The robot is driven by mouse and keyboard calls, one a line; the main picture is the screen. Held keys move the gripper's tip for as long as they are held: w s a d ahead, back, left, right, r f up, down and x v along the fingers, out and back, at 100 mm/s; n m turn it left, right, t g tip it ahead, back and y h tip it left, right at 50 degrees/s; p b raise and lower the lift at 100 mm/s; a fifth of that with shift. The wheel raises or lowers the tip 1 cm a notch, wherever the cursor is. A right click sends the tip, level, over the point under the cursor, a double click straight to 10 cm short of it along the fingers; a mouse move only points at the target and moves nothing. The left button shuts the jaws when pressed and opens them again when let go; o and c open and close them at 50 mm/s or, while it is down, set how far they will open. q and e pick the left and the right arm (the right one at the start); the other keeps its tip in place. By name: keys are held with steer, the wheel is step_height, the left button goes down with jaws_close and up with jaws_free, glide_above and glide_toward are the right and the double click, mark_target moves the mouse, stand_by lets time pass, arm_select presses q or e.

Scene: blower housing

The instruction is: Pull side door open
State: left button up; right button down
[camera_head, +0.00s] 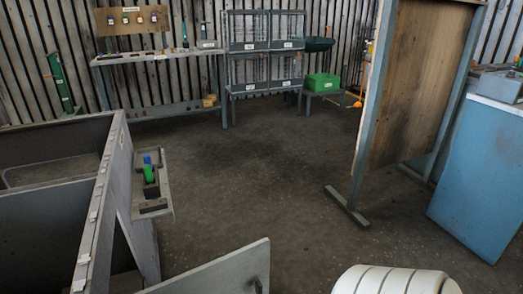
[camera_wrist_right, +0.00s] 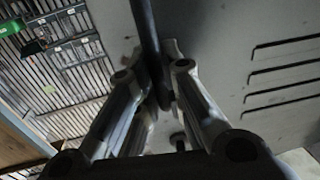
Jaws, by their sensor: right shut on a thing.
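The grey side door (camera_head: 222,272) shows at the bottom centre of the head view as a flat panel standing out at an angle from the grey housing (camera_head: 92,215). Its hinge side and lower part are out of frame. In the right wrist view the door (camera_wrist_right: 225,65) is a grey sheet with several dark slots. A dark bar handle (camera_wrist_right: 147,28) runs down in front of it. My right gripper (camera_wrist_right: 158,68) is shut on this handle, its fingers on either side. A small dark piece, perhaps the handle, shows at the door's edge in the head view. My left gripper is out of view.
A small shelf (camera_head: 152,208) with blue and green items is fixed to the housing's side. A wooden board on a metal stand (camera_head: 410,85) and a blue cabinet (camera_head: 475,175) stand at right. Benches and racks line the back wall. The middle floor is clear.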

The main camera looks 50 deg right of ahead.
steer(key=c, duration=1.5)
jaws_free()
steer(key=v, duration=1.2)
